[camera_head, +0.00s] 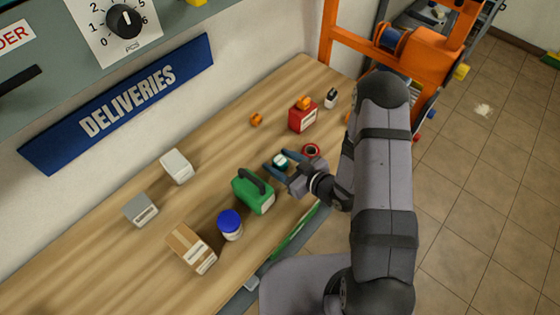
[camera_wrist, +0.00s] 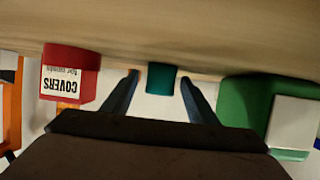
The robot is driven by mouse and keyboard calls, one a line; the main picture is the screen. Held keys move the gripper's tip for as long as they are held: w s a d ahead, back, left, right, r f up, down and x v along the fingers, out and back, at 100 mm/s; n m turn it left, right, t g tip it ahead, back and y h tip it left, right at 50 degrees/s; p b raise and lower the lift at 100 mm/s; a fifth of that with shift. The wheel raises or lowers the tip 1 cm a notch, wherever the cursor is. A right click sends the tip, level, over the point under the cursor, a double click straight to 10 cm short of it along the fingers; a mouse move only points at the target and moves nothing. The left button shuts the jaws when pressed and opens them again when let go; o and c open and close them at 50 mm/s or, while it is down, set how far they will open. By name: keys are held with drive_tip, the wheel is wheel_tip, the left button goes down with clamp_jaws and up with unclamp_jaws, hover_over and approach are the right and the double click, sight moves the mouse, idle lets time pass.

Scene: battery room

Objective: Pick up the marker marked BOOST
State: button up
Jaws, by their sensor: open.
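No lettering reading BOOST is legible in either view, so I cannot tell which thing is the marker. A small teal thing with a pale top (camera_head: 281,160) is on the wooden table. My gripper (camera_head: 276,161) is open around it, a finger on each side. In the wrist view the teal thing (camera_wrist: 161,79) shows between the two fingertips of my gripper (camera_wrist: 160,83), with a gap on both sides. A small white-and-black item (camera_head: 331,98) stands at the table's far right end; its label is too small to read.
A green jug (camera_head: 252,192) stands close on the near-left side of my gripper. A blue-lidded jar (camera_head: 230,226) and boxes stand left.

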sight(280, 160)
drive_tip(key=c, duration=1.1)
drive_tip(key=shift+r, duration=0.2)
drive_tip(key=shift+r+b, duration=0.55)
drive_tip(key=shift+r, duration=4.25)
